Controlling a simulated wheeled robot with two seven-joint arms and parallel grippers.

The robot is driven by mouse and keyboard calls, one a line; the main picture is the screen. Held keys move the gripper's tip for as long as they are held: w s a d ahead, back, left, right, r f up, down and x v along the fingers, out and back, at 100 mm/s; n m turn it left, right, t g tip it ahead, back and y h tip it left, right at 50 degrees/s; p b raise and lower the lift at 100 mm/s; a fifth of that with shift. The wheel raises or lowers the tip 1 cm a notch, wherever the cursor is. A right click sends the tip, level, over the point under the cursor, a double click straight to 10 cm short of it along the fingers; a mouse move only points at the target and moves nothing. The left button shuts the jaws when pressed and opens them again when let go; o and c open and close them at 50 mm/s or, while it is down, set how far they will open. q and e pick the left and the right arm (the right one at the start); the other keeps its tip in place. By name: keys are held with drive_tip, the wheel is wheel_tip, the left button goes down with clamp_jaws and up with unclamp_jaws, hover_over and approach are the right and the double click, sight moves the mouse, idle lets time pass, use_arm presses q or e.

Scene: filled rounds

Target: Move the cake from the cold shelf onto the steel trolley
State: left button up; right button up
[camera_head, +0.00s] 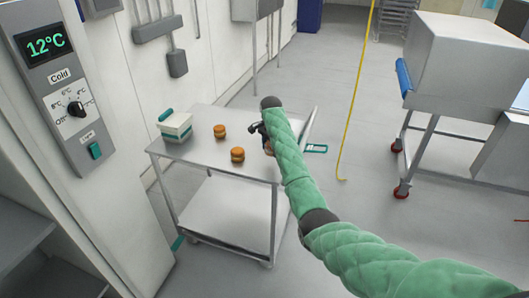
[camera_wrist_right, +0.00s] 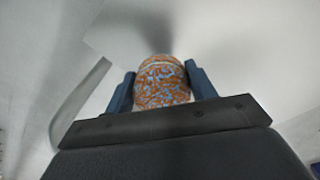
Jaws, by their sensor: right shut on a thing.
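My right gripper (camera_head: 259,130) is over the right part of the steel trolley (camera_head: 204,153) in the head view. In the right wrist view its two fingers are shut on a round cake (camera_wrist_right: 162,84), brown-orange with a pale blue and white pattern. In the head view the held cake is mostly hidden by my green-sleeved right arm; I cannot tell its height above the top. Two small round brown cakes, one farther (camera_head: 220,131) and one nearer (camera_head: 237,155), stand on the trolley top. The cold shelf (camera_head: 22,235) is at the lower left. My left gripper is not in view.
A white box with teal parts (camera_head: 175,126) stands on the trolley's left end. A cold control panel (camera_head: 62,90) reads 12°C. A wheeled metal unit (camera_head: 465,65) stands at the right. A yellow hose (camera_head: 357,95) hangs to the floor. The trolley's lower shelf is bare.

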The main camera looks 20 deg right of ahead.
sight(270, 163)
drive_tip(key=shift+f, duration=0.6)
wheel_tip(270, 163, down, 4)
drive_tip(key=shift+r+p, duration=0.15)
drive_tip(key=shift+p, duration=0.75)
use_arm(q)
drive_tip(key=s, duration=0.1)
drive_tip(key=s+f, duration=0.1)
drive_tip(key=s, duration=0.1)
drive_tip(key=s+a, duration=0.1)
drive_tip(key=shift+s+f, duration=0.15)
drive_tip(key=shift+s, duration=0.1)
use_arm(e)
drive_tip(key=shift+f, duration=0.2)
drive_tip(key=shift+f, duration=0.1)
drive_tip(key=o, duration=0.7)
drive_tip(key=shift+f, duration=0.1)
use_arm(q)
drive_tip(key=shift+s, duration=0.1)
